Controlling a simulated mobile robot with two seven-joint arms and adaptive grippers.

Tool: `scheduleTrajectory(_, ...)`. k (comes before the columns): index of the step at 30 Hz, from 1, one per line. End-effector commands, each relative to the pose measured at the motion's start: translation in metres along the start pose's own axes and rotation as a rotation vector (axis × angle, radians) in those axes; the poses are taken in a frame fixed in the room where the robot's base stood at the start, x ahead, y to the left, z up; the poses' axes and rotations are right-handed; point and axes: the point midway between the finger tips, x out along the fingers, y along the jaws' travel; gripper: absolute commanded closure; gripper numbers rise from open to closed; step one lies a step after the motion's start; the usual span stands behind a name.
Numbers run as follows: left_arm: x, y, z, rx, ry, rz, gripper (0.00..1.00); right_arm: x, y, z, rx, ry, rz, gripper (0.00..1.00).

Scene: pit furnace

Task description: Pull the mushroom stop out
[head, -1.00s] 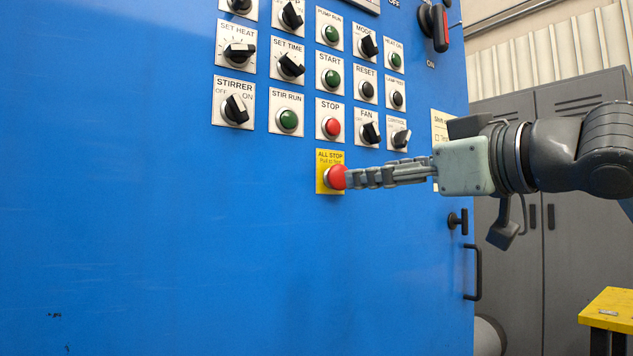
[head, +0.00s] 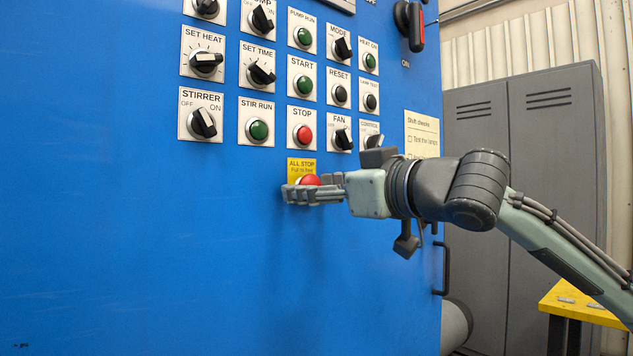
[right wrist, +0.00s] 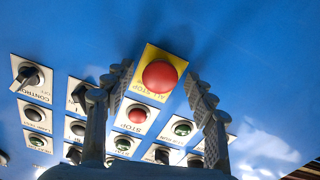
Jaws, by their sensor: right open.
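The red mushroom stop (head: 309,181) sits on a yellow ALL STOP plate (head: 301,163) low on the blue panel. In the right wrist view the red mushroom head (right wrist: 160,77) lies between and just beyond the spread fingertips. My right gripper (head: 290,194) comes in from the right in the head view and its fingers cover the lower part of the mushroom stop. The right gripper (right wrist: 160,82) is open, with a finger on either side of the head; I cannot tell whether they touch it. My left gripper is not in view.
Above the stop are the red STOP button (head: 303,134), the FAN knob (head: 342,139) and several other knobs and buttons. A black door handle (head: 441,268) is at the panel's right edge. Grey lockers (head: 520,150) and a yellow-topped stand (head: 590,303) are at right. The panel's lower left is clear.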

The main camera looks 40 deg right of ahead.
Motion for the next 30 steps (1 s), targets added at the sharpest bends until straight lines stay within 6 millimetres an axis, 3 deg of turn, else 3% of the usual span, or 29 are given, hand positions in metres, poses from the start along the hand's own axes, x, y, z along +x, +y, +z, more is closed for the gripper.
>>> scheduleTrajectory(5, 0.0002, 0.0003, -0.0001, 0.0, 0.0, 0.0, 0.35, 0.0, 0.0, 0.0003, 0.0, 0.0, 0.0, 0.44)
scheduleTrajectory(18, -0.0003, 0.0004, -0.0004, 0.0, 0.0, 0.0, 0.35, -0.0001, 0.0, 0.0003, 0.0, -0.001, 0.0, 0.99)
scheduleTrajectory(30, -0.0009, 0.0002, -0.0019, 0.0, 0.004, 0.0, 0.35, -0.0001, -0.0002, 0.0006, 0.0, -0.002, 0.0, 1.0)
